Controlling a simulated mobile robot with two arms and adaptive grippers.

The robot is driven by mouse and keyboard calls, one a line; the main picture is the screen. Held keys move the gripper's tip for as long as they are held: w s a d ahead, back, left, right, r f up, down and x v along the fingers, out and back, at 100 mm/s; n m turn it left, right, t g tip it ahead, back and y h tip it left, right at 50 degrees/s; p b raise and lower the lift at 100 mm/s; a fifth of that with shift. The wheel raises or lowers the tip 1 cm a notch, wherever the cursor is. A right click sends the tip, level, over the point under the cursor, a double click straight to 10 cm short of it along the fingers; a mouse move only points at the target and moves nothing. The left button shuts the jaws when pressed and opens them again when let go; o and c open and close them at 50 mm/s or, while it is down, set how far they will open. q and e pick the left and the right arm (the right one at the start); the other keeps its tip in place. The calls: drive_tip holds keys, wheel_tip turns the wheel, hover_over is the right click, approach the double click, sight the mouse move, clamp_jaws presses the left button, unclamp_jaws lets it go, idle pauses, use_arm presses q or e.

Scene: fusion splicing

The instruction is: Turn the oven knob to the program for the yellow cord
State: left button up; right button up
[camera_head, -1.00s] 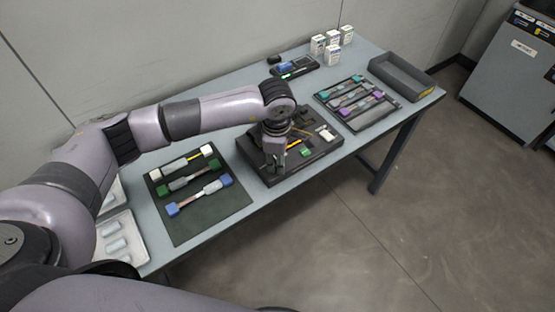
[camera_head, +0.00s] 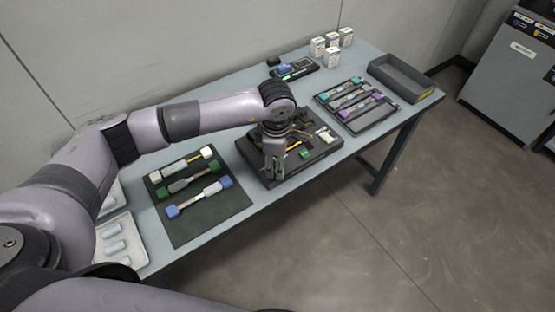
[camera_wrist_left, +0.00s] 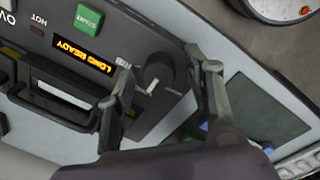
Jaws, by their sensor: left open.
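The oven is part of a dark device (camera_head: 262,178) on the table; its panel fills much of the left wrist view. The round dark knob (camera_wrist_left: 160,71) carries a white pointer. Only part of the lettering around it, "RIB", is readable. The lit display (camera_wrist_left: 84,55) reads "LONG READY". My left gripper (camera_head: 275,172) is over the device's front side. In the left wrist view its open fingers (camera_wrist_left: 160,58) stand on either side of the knob; I cannot tell whether they touch it. A cord with a yellow stretch (camera_head: 193,159) lies on the dark mat. My right gripper is out of view.
A green START button (camera_wrist_left: 89,18) is beside the display. The dark mat (camera_head: 200,229) holds several cords, left of the device. A rack (camera_head: 383,118) with cords and an empty grey bin (camera_head: 400,79) are to the right. Small white boxes (camera_head: 332,57) stand at the back.

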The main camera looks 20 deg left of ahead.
use_arm(q)
wheel_tip(320, 180, up, 12)
drive_tip(key=shift+s+f, duration=0.15)
drive_tip(key=shift+s, duration=0.25)
idle(0.4)
